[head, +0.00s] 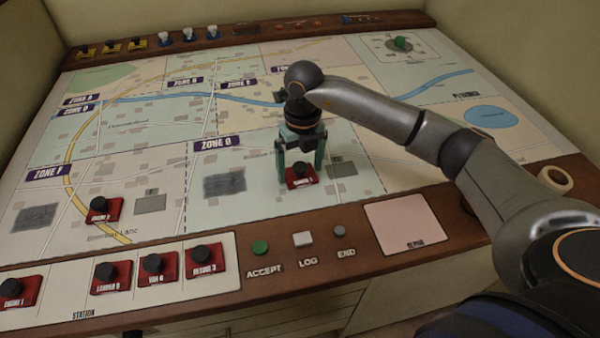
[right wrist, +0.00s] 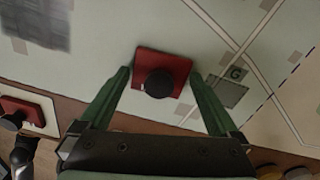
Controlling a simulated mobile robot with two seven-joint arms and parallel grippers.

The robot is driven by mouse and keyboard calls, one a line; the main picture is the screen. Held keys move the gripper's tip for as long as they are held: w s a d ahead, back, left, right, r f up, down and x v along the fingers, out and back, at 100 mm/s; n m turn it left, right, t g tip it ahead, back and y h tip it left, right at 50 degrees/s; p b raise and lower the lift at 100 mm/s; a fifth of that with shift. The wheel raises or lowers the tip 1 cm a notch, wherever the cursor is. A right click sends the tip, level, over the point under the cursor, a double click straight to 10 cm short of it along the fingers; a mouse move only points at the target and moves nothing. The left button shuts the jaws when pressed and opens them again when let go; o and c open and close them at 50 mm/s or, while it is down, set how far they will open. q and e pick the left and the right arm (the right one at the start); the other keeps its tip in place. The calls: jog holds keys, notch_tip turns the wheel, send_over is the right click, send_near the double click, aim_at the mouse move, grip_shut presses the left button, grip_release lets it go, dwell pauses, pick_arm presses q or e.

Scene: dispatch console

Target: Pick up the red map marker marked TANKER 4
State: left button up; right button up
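A red map marker (head: 299,176) with a black knob lies on the map in the lower part of the zone labelled ZONE G. Its label is too small to read for certain. My right gripper (head: 300,165) points down over this marker with its green fingers on either side of the knob. In the right wrist view, the red marker (right wrist: 162,72) sits between the spread fingertips (right wrist: 160,80), with a gap on each side. The right gripper is open and holds nothing. My left gripper is not in view.
Another red marker (head: 102,208) lies on the map at left. Several red markers, such as RESCUE 3 (head: 205,262), stand on the white STATION strip (head: 226,240). ACCEPT (head: 260,247), LOG (head: 302,239) and END (head: 340,231) buttons line the front ledge. A pink pad (head: 405,225) lies right of them.

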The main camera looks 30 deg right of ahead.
jog(key=c, duration=1)
jog(key=shift+o, duration=0.2)
jog(key=shift+r, duration=0.15)
